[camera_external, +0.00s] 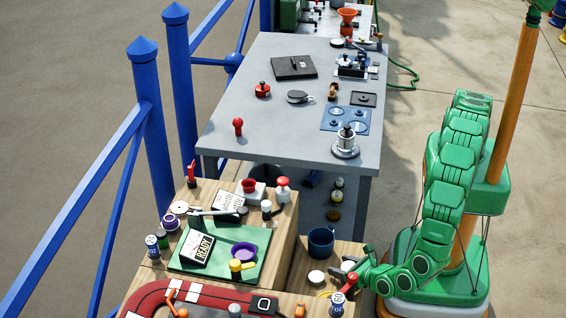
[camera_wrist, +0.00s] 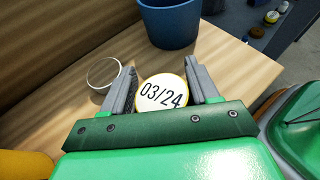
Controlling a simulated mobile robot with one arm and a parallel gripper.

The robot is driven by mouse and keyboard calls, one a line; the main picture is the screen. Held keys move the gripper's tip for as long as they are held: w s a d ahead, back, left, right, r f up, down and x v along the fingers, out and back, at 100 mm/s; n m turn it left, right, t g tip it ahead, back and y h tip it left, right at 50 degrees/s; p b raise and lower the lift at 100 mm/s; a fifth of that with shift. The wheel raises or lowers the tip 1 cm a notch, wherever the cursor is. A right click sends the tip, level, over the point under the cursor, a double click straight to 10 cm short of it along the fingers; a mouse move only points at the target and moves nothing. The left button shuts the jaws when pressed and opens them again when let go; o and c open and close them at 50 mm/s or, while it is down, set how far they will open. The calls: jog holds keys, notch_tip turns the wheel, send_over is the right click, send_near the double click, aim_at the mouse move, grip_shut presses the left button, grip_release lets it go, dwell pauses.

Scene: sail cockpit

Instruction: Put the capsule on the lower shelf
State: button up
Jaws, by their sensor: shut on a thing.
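My gripper (camera_wrist: 165,90) is shut on a round white-faced piece marked 03/24 with a yellow rim, which I take to be the capsule (camera_wrist: 161,93). It sits between the two grey fingers, and its lower part is hidden by the gripper body. In the external view the capsule (camera_external: 347,265) is a small pale shape at my gripper (camera_external: 352,263), over the lower wooden surface (camera_external: 297,270), right of the dark blue mug. How far it is above the wood I cannot tell. A low shelf (camera_external: 320,207) under the grey table holds small bottles and is partly shaded.
The blue mug (camera_wrist: 168,22) stands just beyond the fingers. A red-topped item (camera_external: 351,279) and a blue-and-white can (camera_external: 338,299) are close below my gripper. The higher wooden block (camera_external: 284,222) is crowded. The grey table (camera_external: 290,125) stands behind.

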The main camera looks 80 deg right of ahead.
jog(key=o, duration=1.1)
jog(key=shift+f, duration=0.1)
jog(key=v, duration=1.2)
